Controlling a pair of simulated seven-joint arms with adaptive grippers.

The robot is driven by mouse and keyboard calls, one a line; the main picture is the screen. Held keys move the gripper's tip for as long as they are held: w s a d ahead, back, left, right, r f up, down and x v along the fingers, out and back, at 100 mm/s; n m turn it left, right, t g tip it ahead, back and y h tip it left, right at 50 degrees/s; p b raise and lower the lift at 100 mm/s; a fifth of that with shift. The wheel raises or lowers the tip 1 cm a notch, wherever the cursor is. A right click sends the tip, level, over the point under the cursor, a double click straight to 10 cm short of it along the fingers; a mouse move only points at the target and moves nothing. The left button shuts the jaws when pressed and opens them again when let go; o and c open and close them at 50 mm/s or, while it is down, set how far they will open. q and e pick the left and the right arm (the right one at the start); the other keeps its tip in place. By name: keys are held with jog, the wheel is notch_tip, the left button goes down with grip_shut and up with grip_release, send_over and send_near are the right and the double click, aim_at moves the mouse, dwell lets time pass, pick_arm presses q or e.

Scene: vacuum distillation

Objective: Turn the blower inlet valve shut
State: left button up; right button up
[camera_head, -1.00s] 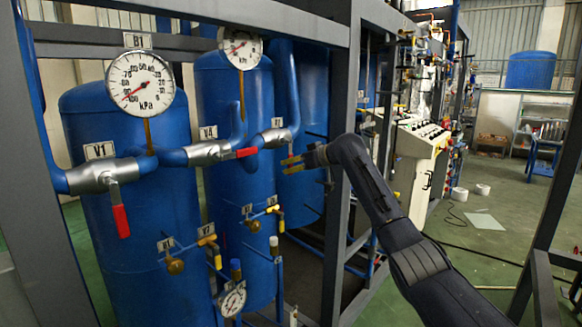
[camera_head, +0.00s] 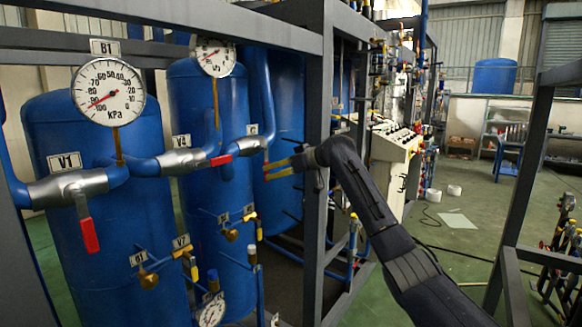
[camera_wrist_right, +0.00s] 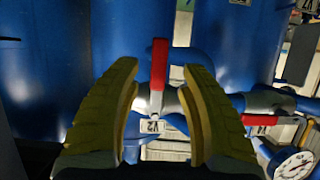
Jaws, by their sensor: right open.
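A row of silver valves with red lever handles runs along the blue pipe in the head view: V1 (camera_head: 68,187), V4 (camera_head: 183,161) and a third valve (camera_head: 246,146) at the right end. I cannot tell from labels which is the blower inlet valve. My right gripper (camera_head: 267,170) is open beside the third valve. In the right wrist view, my right gripper (camera_wrist_right: 162,75) has its yellow fingers apart on either side of a red handle (camera_wrist_right: 160,72). I see no clear contact. A label (camera_wrist_right: 149,126) below looks like an upside-down V2. My left gripper is out of view.
Gauge B1 (camera_head: 109,92) and a second gauge (camera_head: 215,57) stand above the pipe. Blue tanks (camera_head: 100,140) are behind it. A grey frame post (camera_head: 315,230) stands close to my right gripper. Small brass valves (camera_head: 149,279) sit lower down. Open green floor lies at right.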

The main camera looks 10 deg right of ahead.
jog(key=v, duration=0.7)
dwell(0.3)
